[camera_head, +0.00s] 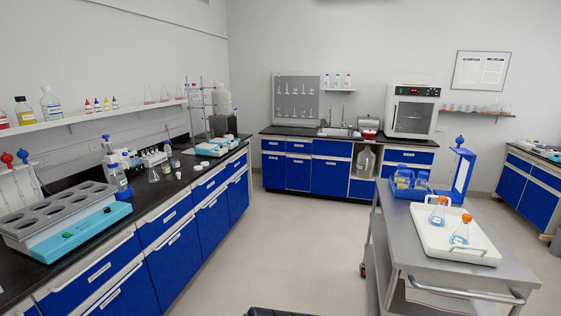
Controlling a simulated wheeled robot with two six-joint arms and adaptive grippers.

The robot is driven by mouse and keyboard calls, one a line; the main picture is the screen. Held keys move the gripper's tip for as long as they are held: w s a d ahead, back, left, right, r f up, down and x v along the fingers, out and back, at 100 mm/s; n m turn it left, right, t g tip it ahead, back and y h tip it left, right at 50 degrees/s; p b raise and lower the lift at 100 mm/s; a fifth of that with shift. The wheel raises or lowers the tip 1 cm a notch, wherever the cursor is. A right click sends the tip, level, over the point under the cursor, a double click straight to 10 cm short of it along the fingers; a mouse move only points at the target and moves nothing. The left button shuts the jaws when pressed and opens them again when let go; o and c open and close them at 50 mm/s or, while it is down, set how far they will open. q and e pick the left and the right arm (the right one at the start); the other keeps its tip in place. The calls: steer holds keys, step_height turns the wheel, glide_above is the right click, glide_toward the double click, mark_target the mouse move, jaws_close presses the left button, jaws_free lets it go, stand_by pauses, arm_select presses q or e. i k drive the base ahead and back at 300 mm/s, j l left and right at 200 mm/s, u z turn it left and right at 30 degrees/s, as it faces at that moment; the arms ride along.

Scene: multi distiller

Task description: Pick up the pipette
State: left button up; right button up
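I cannot tell for certain which thing is the pipette. Another blue bulb (106,138) shows above the bottles on the left bench. Neither of my grippers is in view.
A multi-well heating unit (88,237) fills the near left bench. The metal cart (390,225) carries a white tray (428,240) with two orange-capped flasks. A sink (338,132) and a white oven (412,110) stand at the back. The floor (265,240) between is clear.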

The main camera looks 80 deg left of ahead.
mark_target(7, 159)
steer(key=i+j+u, duration=0.1)
steer(key=j+u, duration=0.2)
steer(key=i+j+u, duration=0.1)
steer(key=j+u, duration=0.25)
steer(key=i+j+u, duration=0.15)
steer(key=j+u, duration=0.15)
steer(key=i+j+u, duration=0.65)
steer(key=u, duration=0.15)
steer(key=i+j+u, duration=0.2)
steer(key=i+u, duration=1.15)
steer(key=u, duration=0.2)
steer(key=i+l+u, duration=0.35)
steer(key=u, duration=0.15)
steer(key=i+l+u, duration=0.35)
steer(key=l+u, duration=0.15)
steer(key=i+l+u, duration=0.25)
steer(key=l+u, duration=0.25)
steer(key=i+l+u, duration=0.1)
steer(key=l+u, duration=0.4)
steer(key=l, duration=0.15)
